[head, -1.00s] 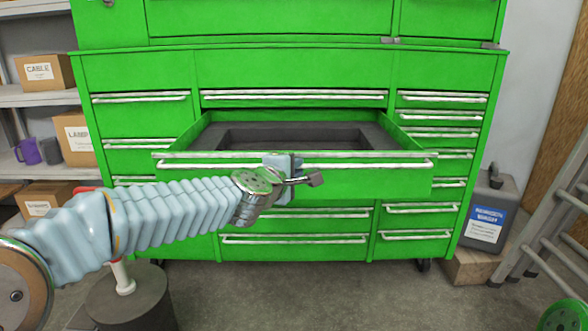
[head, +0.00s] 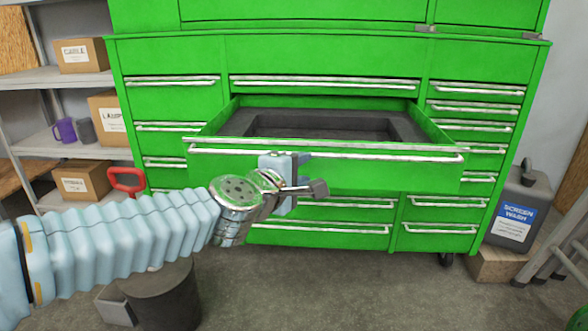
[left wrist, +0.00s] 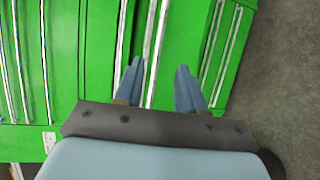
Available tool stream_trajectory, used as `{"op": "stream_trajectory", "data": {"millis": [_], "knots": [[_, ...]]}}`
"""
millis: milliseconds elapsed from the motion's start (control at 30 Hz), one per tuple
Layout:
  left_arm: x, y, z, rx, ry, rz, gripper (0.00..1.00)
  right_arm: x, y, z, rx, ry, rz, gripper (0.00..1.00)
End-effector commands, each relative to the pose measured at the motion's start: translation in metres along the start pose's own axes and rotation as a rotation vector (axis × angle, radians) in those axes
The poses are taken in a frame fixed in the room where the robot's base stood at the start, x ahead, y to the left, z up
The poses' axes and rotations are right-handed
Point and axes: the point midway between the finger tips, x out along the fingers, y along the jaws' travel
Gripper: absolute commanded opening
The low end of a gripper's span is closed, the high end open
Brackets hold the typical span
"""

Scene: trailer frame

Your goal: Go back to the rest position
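My left gripper (head: 285,170) is in front of the open drawer (head: 390,175) of the green tool cabinet, near the left-middle of its front. In the left wrist view its two blue fingers (left wrist: 159,88) stand apart, with nothing held between them. The drawer's silver handle (head: 400,154) runs behind the gripper in the head view. The wrist view shows bright handle bars beyond the fingers; I cannot tell the exact gap. The drawer is pulled out and shows an empty dark grey lining (head: 325,127). My right gripper is not in view.
Shelves with cardboard boxes (head: 87,55) and a purple mug (head: 64,130) stand at the left. A dark round stool (head: 165,295) is below my left arm. A grey jug (head: 512,210) stands right of the cabinet, near a ladder (head: 570,240). The floor before the cabinet's right half looks clear.

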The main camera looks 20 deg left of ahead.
Motion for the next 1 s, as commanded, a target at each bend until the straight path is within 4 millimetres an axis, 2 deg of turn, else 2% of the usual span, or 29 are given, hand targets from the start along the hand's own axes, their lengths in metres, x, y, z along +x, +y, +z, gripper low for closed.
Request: {"op": "stream_trajectory", "data": {"millis": [100, 233, 667, 767, 867, 967, 1000], "knots": [[-0.018, 0.002, -0.001, 0.0, 0.003, 0.001, 0.39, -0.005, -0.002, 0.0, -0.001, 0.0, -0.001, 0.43], [-0.026, 0.0, -0.001, -0.001, 0.002, 0.0, 0.39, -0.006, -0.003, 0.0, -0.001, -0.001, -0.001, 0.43], [-0.027, -0.001, 0.0, 0.0, 0.001, -0.001, 0.39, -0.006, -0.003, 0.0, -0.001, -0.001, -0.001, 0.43], [-0.021, -0.009, -0.001, 0.015, 0.0, -0.019, 0.39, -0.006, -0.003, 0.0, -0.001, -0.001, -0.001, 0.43], [-0.001, -0.041, -0.001, 0.08, -0.006, -0.092, 0.39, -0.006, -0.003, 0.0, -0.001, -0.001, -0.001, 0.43], [0.03, -0.105, -0.002, 0.202, -0.034, -0.226, 0.39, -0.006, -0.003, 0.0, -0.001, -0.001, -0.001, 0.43], [0.041, -0.138, -0.001, 0.263, -0.055, -0.289, 0.39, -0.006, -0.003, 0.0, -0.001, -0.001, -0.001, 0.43]]}}
